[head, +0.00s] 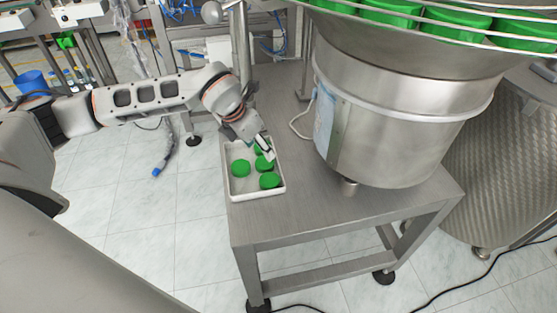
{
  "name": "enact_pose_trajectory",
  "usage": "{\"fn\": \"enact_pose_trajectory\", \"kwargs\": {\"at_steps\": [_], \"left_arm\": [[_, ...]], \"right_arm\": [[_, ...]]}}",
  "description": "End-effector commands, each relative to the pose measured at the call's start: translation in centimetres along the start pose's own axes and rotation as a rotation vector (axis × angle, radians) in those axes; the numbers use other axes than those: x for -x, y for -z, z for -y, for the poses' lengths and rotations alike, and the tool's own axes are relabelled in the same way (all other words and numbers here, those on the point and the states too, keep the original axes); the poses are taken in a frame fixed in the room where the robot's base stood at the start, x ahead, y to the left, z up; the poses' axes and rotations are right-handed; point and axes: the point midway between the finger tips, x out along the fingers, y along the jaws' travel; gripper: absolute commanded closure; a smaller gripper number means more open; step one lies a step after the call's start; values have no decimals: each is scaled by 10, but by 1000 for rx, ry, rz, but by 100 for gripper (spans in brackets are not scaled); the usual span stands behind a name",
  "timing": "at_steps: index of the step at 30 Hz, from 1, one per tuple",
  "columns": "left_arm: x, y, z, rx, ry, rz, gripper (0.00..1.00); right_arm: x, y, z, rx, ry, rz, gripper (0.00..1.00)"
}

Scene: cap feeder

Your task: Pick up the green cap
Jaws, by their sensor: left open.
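Several green caps lie in a white tray (236,196) on the left part of a metal table. One green cap (241,168) is at the tray's left, one green cap (270,181) is near its front right, and another green cap (263,163) lies behind that. A further bit of green shows beside the gripper, partly hidden by it. My left gripper (267,152) is open and points down over the back right of the tray, close above the caps. I cannot tell whether it touches one. My right gripper is not in view.
A large steel feeder bowl (395,115) stands on the metal table (330,210), right of the tray, with more green caps (455,20) in its top. A white cable (301,122) runs between them. A textured metal drum (500,160) stands at the right. The table front is clear.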

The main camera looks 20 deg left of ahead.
Motion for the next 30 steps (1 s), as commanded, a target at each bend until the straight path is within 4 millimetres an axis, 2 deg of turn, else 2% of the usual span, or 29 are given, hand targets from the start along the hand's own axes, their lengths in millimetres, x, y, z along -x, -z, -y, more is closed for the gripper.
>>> {"fn": "enact_pose_trajectory", "kwargs": {"at_steps": [13, 21, 28, 29, 30], "left_arm": [[-38, 4, -3, 1, -7, -2, 51], [-75, 8, -4, 0, -6, -2, 51], [-77, 6, -4, -1, -7, 1, 51], [-77, 6, -4, -1, -7, 1, 53], [-77, 6, -4, -1, -7, 1, 63]], "right_arm": [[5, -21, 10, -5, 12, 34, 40], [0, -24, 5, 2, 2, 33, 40], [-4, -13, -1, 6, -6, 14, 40], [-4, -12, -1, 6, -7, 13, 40], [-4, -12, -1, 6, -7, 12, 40]]}}
